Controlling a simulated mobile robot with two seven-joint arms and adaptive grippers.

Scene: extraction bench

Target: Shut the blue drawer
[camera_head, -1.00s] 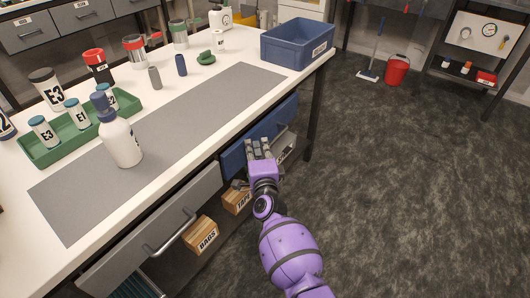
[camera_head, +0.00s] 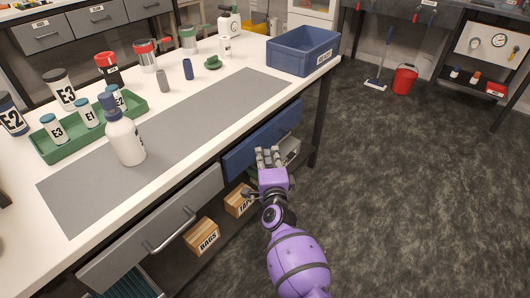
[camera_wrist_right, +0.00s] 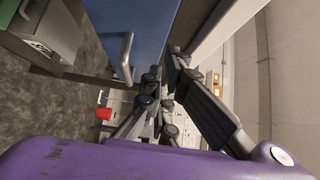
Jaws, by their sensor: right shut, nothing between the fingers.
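The blue drawer (camera_head: 250,146) is in the right part of the bench front, below the white top. In the head view its front lies close under the bench edge; how far it stands out is hard to judge. In the right wrist view its blue front (camera_wrist_right: 145,25) fills the upper middle, with a metal handle (camera_wrist_right: 126,58) on it. My right gripper (camera_head: 269,156) is shut and empty, in front of the lower right of the drawer front. Its fingers (camera_wrist_right: 160,88) show beside the handle; contact with the front cannot be told. My left gripper is out of view.
A grey drawer (camera_head: 185,205) is to the left in the same bench. Boxes marked BAGS (camera_head: 202,236) and TAPE (camera_head: 239,201) sit on a shelf below. A blue bin (camera_head: 300,55) stands on the bench's far corner. The floor (camera_head: 400,190) at right is clear.

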